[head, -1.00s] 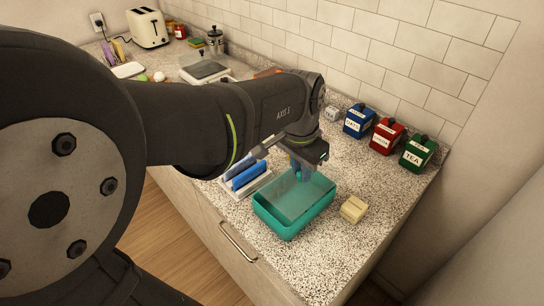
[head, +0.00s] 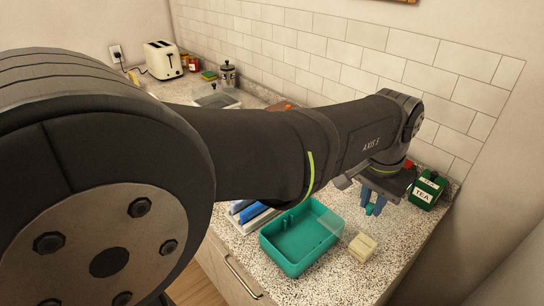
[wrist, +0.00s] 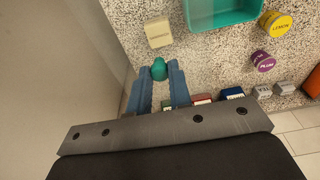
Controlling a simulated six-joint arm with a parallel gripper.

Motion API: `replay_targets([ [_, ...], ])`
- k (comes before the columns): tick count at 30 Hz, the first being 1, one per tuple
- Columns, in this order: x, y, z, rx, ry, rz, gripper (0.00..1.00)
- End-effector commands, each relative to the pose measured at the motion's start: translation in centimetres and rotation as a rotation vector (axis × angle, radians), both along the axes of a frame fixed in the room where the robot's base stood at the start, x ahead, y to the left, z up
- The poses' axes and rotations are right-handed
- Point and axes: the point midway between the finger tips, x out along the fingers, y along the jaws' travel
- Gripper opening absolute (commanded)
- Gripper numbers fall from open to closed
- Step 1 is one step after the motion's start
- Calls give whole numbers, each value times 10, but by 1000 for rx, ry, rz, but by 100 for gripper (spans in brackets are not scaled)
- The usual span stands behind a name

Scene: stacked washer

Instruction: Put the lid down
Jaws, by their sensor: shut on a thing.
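The lid (head: 370,209) is a see-through sheet with a teal knob. My gripper (head: 373,204) is shut on the knob, which also shows between the blue fingertips in the wrist view (wrist: 159,69). The sheet is hard to make out; a faint pane of it seems to cross the right end of the teal box in the head view. The teal box (head: 283,262) stands open on the counter, left of my gripper. Its inside shows in part. I cannot tell how high the lid is above the counter.
A pale yellow block (head: 362,248) lies between the box and the front right counter edge. A green tea canister (head: 427,190) stands right of my gripper. Blue upright pieces in a rack (head: 250,213) stand left of the box. Lemon (wrist: 276,23) and plum (wrist: 263,61) pots show in the wrist view.

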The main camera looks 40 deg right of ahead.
Motion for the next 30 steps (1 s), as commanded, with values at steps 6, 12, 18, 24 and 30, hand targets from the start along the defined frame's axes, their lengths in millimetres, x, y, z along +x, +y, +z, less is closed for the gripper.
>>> replay_targets([
  [6, -6, -62, -22, 3, 0, -1, 0],
  [12, -11, -98, -39, 0, 0, -1, 0],
  [18, -7, -112, -48, 0, 0, 1, 0],
  [24, 30, -123, -73, 3, 0, 5, 0],
  [30, 73, -136, -99, 2, 1, 5, 0],
])
